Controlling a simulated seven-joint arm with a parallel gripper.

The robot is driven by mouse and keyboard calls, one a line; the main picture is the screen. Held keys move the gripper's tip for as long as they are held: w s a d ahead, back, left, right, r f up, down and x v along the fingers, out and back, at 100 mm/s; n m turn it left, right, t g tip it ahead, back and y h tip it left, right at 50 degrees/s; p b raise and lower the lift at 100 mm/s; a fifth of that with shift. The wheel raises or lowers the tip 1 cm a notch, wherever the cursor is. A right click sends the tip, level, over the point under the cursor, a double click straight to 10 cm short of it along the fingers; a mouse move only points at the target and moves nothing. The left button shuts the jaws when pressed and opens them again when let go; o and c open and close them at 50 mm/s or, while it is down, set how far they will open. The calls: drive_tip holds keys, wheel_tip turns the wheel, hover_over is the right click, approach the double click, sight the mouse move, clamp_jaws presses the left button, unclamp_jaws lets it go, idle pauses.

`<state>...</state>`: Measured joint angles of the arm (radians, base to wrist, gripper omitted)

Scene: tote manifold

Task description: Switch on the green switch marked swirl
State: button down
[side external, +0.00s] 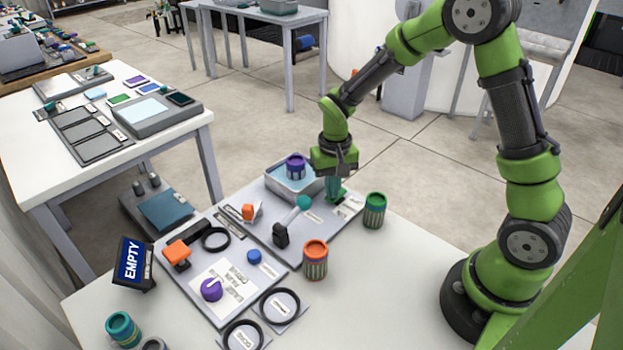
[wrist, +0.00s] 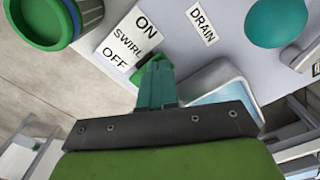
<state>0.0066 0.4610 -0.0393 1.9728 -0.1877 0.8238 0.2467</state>
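The green switch marked swirl (wrist: 137,74) shows in the wrist view, partly hidden behind my fingertips. Its white label (wrist: 128,38) reads ON at the top, SWIRL in the middle and OFF at the bottom; the visible green part lies near the OFF end. My gripper (wrist: 157,68) has its teal fingers together, with nothing seen between them. The fingertips are right at the switch; I cannot tell whether they touch it. In the side external view my gripper (side external: 335,192) points down at the right part of the grey panel (side external: 320,238), where its fingers hide the switch.
A green canister (side external: 374,212) stands close right of my gripper. A tray (side external: 284,182) with a purple canister (side external: 296,166) is close left. A teal-knobbed lever (side external: 303,203) by the DRAIN label (wrist: 201,25) and an orange canister (side external: 315,262) are nearer.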

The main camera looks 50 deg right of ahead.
drive_tip(key=shift+r, duration=3.5)
drive_tip(key=shift+s+f, duration=0.2)
drive_tip(key=shift+f, duration=0.05)
drive_tip(key=s+a+r+n+t+y, duration=0.1)
drive_tip(key=s+a+r+t, duration=0.1)
drive_tip(key=s+r, duration=0.5)
drive_tip(key=s+a+r+n+t+y, duration=0.1)
drive_tip(key=s+a+r+t, duration=0.1)
drive_tip(key=s+r+t, duration=0.3)
wheel_tip(320, 180, up, 3)
drive_tip(key=shift+s+a+f, duration=0.2)
drive_tip(key=shift+s+a, duration=0.2)
drive_tip(key=shift+s, duration=0.85)
